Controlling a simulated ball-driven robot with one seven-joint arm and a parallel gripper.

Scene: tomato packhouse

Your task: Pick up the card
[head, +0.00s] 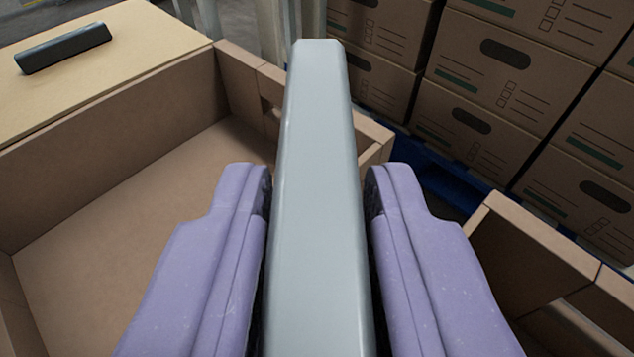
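My gripper (318,190) has two purple fingers with dark inner pads, one on each side of a long smooth grey bar (318,150). The pads lie close along both sides of the bar, and the gripper looks shut on it. The bar runs from the bottom of the picture to well beyond the fingertips and has a blunt far end. I see no thing that is plainly a card. The bar and the fingers hide much of what lies below and ahead.
A brown open box (105,130) with an empty visible floor lies below left. A dark bar-shaped thing (63,47) rests on a pale board (150,35) at the upper left. Printed cartons (480,110) are stacked on a blue pallet (440,165) at the right. Another brown box (535,240) stands at the lower right.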

